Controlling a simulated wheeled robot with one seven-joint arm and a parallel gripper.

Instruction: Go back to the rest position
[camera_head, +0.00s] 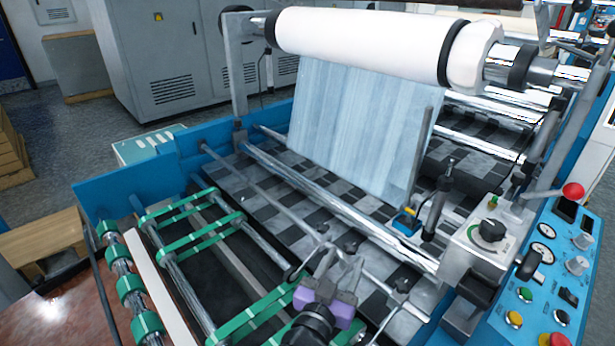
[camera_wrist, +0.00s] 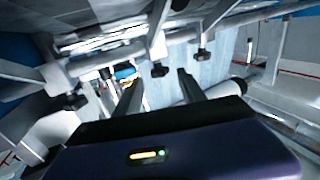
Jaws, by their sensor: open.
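My gripper (camera_head: 338,272) is at the lower middle of the head view, above the front rods of the laminating machine. Its two grey fingers are apart, with nothing between them. In the wrist view, the two dark fingers of my gripper (camera_wrist: 158,92) also stand apart and empty. The white laminating roll (camera_head: 360,45) is mounted on a shaft across the top of the machine. A pale blue translucent film (camera_head: 355,125) hangs from it down to the checkered bed. The film also shows behind the fingers in the wrist view (camera_wrist: 205,65).
Metal rods (camera_head: 330,205) with dark knobs cross the machine near my gripper. Green belts (camera_head: 190,205) run at the left front.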

